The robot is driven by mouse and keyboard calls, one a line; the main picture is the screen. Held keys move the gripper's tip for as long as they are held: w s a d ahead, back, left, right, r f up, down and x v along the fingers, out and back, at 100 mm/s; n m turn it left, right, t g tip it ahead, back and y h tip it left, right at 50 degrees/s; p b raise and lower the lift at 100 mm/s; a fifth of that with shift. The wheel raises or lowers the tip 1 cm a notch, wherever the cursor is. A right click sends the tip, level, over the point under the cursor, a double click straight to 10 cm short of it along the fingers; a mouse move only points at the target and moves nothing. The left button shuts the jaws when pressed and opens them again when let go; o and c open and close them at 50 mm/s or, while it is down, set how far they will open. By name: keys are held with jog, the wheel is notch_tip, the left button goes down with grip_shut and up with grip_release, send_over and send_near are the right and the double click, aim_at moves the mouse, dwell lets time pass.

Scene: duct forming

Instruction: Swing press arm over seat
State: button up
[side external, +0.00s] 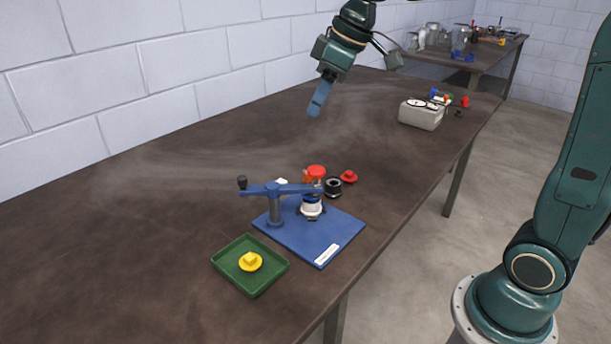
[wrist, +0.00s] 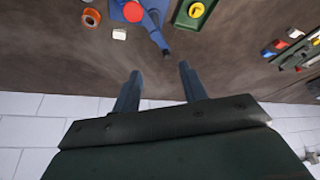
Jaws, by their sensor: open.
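The press stands on a blue base plate (side external: 325,238) near the table's front edge. Its blue press arm (side external: 262,189) crosses a blue post (side external: 275,212), with a black knob (side external: 242,183) at the left end. The other end carries a red-topped head (side external: 316,172) that appears above a white seat (side external: 312,208); exact alignment I cannot tell. In the wrist view the arm (wrist: 154,28) and knob (wrist: 166,52) show at the top. My gripper (side external: 316,108) is open and empty, high above the table and well away from the press; its fingers (wrist: 160,78) are apart.
A green tray (side external: 226,262) holding a yellow part (side external: 250,261) sits left of the plate. A red part (side external: 348,176), a black ring (side external: 333,188) and a white block (side external: 281,182) lie behind. A grey box (side external: 421,116) stands farther back. The table's left side is clear.

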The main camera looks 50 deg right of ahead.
jog(key=s+m, duration=0.1)
jog(key=s, duration=0.7)
jog(key=shift+a+r+m+h, duration=0.2)
jog(key=shift+a+m+h, duration=0.1)
jog(key=shift+a+m, duration=0.1)
jog(key=shift+w, duration=0.15)
jog(key=c, duration=0.9)
jog(key=shift+w+a+r, duration=0.1)
jog(key=shift+w, duration=0.3)
grip_shut()
jog(key=w+d+f+n+g+y, duration=0.1)
jog(key=w+f+y, duration=0.1)
jog(key=w, duration=0.8)
jog(key=w+d+f+y, duration=0.1)
jog(key=w+f+y, duration=0.15)
jog(key=w, duration=0.75)
jog(key=w+d+f+n+g+y, duration=0.1)
jog(key=w+d+f, duration=0.1)
jog(key=f, duration=0.4)
jog(key=shift+w+d+f, duration=0.35)
jog(key=shift+w+d, duration=0.05)
jog(key=shift+d, duration=0.5)
